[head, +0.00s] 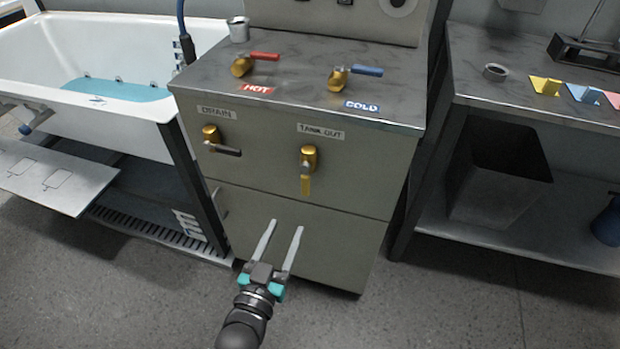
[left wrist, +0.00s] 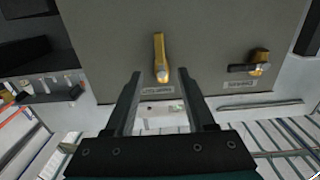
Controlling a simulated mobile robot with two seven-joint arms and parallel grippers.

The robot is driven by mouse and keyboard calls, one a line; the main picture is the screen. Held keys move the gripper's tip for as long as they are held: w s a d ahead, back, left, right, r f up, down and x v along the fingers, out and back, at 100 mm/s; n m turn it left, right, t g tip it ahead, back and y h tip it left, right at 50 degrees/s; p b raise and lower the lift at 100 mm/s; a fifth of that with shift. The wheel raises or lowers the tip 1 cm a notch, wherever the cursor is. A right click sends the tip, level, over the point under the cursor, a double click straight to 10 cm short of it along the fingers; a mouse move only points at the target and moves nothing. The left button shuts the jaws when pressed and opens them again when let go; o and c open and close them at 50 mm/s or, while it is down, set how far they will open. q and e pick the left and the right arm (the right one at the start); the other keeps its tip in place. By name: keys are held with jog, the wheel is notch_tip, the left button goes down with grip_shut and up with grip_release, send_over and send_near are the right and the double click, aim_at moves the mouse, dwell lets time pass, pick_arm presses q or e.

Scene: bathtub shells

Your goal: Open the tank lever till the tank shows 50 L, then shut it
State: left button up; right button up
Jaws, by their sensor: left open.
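The TANK OUT lever (head: 305,184) is a yellow handle hanging straight down from a brass valve (head: 308,155) on the cabinet front, below its label. In the left wrist view, which is turned upside down, the lever (left wrist: 159,48) stands between the lines of my fingers. My left gripper (head: 286,225) is open and empty, pointing at the cabinet front, below and a little left of the lever in the head view. It also shows in the left wrist view (left wrist: 160,73). No tank reading in litres is legible. My right gripper is in neither view.
The DRAIN valve (head: 211,134) with a dark sideways handle is left of the lever. Red HOT (head: 264,56) and blue COLD (head: 366,71) handles sit on the cabinet top. A bathtub (head: 150,107) stands left, a metal table (head: 465,70) right. Grey floor is clear in front.

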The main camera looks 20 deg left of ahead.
aim_at(304, 186)
pick_arm(q)
jog(key=w+b, duration=0.4)
jog(key=w, duration=0.8)
jog(key=shift+w+d, duration=0.15)
jog(key=shift+d, duration=0.05)
jog(key=shift+w, duration=0.9)
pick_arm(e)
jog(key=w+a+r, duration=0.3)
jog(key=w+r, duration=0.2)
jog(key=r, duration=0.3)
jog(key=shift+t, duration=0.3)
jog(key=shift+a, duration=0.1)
pick_arm(q)
grip_shut()
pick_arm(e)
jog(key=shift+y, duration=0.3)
